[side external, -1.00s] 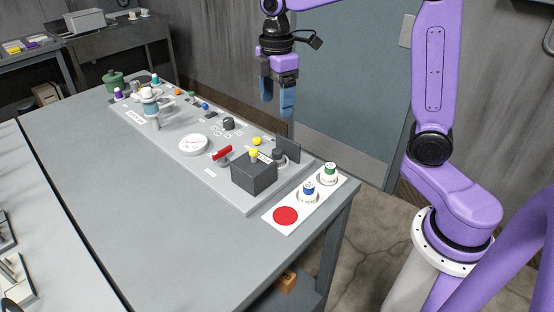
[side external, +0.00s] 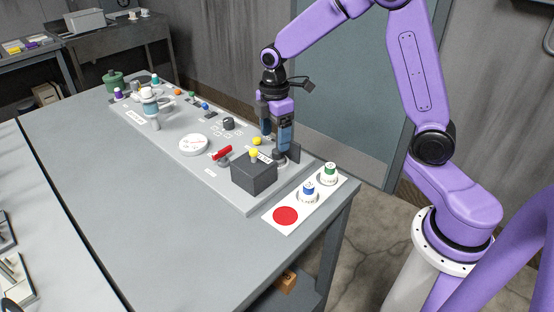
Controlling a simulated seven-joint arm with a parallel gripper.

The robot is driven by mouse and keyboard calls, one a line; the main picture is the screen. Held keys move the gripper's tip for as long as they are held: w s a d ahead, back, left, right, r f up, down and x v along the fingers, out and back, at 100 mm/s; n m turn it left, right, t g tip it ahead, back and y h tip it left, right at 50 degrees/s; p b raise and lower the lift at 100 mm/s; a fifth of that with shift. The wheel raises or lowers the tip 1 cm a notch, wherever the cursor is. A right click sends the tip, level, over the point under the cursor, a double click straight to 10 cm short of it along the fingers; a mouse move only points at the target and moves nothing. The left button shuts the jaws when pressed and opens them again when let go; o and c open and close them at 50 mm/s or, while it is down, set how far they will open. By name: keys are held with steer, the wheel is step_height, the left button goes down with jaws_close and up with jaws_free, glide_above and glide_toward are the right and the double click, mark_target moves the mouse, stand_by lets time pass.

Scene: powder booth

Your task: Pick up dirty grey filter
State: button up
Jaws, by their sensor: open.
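A small dark grey cylinder (side external: 279,158), which appears to be the dirty grey filter, sits in a round grey seat near the right end of the grey panel (side external: 215,178). My gripper (side external: 275,144) points down with its two blue-grey fingers apart, low over the panel at this cylinder. The nearer finger covers part of the cylinder and its tip is close to it. I cannot tell whether it touches or whether the cylinder is between the fingers.
A dark grey box (side external: 254,178) with a yellow knob stands just in front, and an upright dark plate is close behind. A white card (side external: 300,207) holds blue-topped and green-topped pots.

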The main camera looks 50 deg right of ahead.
mark_target(277, 158)
steer(key=shift+s+d+f, duration=0.1)
steer(key=shift+s+f, duration=0.05)
steer(key=shift+f, duration=1.3)
steer(key=shift+s+f, duration=0.15)
steer(key=shift+f, duration=1.25)
steer(key=c, duration=1.1)
steer(key=shift+c, duration=0.2)
